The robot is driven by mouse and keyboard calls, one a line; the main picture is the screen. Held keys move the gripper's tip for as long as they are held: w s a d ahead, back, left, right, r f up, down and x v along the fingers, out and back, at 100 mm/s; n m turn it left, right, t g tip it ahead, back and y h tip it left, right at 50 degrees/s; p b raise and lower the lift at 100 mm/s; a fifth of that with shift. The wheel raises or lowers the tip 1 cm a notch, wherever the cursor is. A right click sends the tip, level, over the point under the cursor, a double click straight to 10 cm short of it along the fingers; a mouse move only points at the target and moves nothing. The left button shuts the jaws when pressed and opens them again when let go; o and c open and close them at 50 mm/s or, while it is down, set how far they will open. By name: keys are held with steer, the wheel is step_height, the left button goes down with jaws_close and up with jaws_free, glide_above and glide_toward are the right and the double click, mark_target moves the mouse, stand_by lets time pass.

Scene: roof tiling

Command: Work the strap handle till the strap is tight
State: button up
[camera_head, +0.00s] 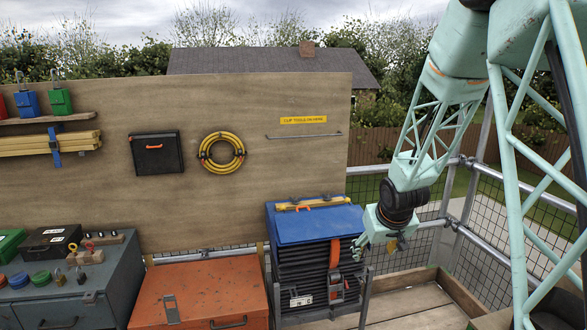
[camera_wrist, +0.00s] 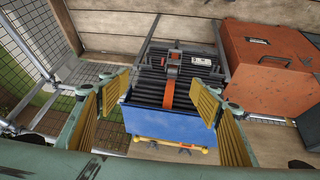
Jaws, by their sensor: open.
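An orange strap (camera_head: 335,253) runs down the front of a dark stack of tiles (camera_head: 303,263) under a blue cover (camera_head: 312,224). A grey and orange ratchet handle (camera_head: 336,286) sits low on the strap. In the wrist view the strap (camera_wrist: 168,93) crosses the stack and the handle (camera_wrist: 175,58) shows near the top, beyond my fingers. My gripper (camera_wrist: 160,105) is open and empty, its yellow pads spread wide on either side of the blue cover. In the head view my gripper (camera_head: 378,242) is right of the stack's top corner. I cannot tell how tight the strap is.
An orange chest (camera_head: 200,295) stands left of the stack, and a grey workbench (camera_head: 60,300) with small items stands farther left. A yellow tool (camera_head: 312,203) lies on the blue cover. Mesh railing (camera_head: 490,230) bounds the right side. Planks (camera_head: 410,303) right of the stack are clear.

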steer(key=s+r+m, duration=0.1)
steer(key=s+r, duration=1.8)
steer(key=s, duration=0.4)
steer(key=s+a+r+g, duration=0.1)
steer(key=s+a+r, duration=0.1)
steer(key=s, duration=1.3)
steer(key=s+a+r+g+b, duration=0.1)
steer(key=s+a+r, duration=0.1)
steer(key=s, duration=1.2)
steer(key=shift+s+a+r+m, duration=0.3)
steer(key=shift+s+a+r, duration=0.1)
steer(key=shift+r, duration=0.05)
steer(key=shift+c, duration=0.3)
